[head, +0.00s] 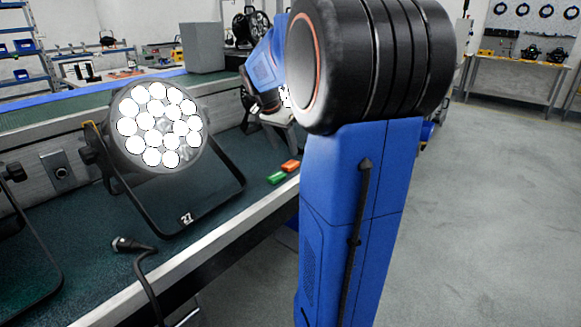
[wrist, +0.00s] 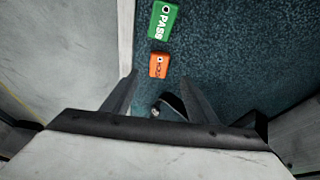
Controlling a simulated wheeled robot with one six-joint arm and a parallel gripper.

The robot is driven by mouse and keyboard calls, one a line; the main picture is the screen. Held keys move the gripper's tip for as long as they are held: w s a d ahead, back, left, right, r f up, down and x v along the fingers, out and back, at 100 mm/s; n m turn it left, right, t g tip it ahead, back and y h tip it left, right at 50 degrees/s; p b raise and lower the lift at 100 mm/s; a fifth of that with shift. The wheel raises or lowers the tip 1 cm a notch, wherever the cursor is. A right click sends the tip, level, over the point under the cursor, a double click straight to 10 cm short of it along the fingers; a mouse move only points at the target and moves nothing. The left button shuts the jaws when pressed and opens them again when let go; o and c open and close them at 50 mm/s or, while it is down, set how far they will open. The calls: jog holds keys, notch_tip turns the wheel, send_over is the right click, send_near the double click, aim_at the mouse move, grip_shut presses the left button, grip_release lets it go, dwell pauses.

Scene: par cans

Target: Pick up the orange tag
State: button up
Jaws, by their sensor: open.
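The orange tag (wrist: 159,65) lies flat on the dark green bench mat, close to the bench's pale front edge. It also shows in the head view (head: 290,165). A green tag (wrist: 163,21) marked PASS lies beside it, and it shows in the head view too (head: 276,178). My gripper (wrist: 158,85) is open and empty, its two fingers spread on either side of a line toward the orange tag. The orange tag is just beyond the fingertips in the wrist view. In the head view my arm hides most of the gripper.
A par can (head: 158,125) with a black yoke marked 27 stands on the bench to the left of the tags. A black cable (head: 146,262) hangs over the bench's front edge. A grey box (head: 202,48) stands at the back. Open floor lies to the right.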

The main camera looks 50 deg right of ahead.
aim_at(290, 163)
jog(key=shift+x, duration=3.8)
jog(key=shift+s+d, duration=0.1)
jog(key=c, duration=1.1)
